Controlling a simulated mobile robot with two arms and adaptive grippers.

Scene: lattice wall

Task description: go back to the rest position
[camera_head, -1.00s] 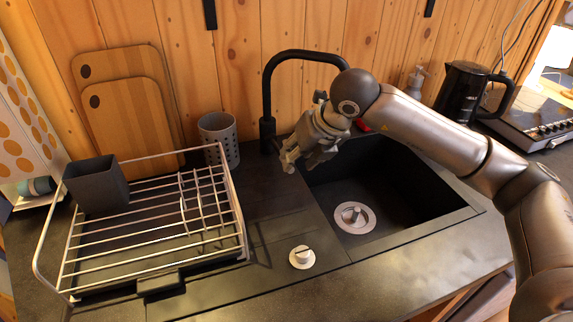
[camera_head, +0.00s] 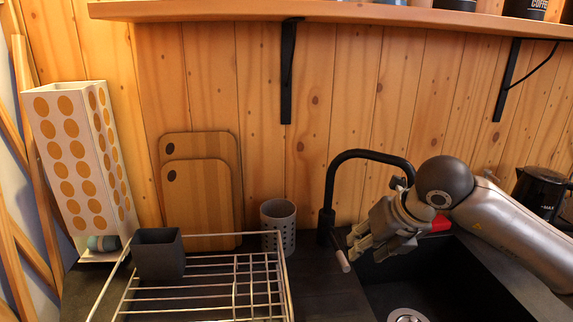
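My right gripper (camera_head: 362,240) comes in from the right on its grey arm. It is in front of the black faucet (camera_head: 332,190), over the back left part of the black sink (camera_head: 440,280). Its fingers point left and down; they look apart, with nothing seen between them. The faucet's lever (camera_head: 342,262) is just left of and below the fingertips; I cannot tell whether they touch. A red thing (camera_head: 440,224) shows behind the gripper, partly hidden. My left gripper is not in view.
A wire dish rack (camera_head: 235,290) with a dark cup (camera_head: 158,255) stands at left. Cutting boards (camera_head: 200,200) lean on the wooden wall. A perforated grey holder (camera_head: 278,225) stands beside the faucet. A kettle (camera_head: 540,190) is at right. A shelf (camera_head: 330,12) crosses above.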

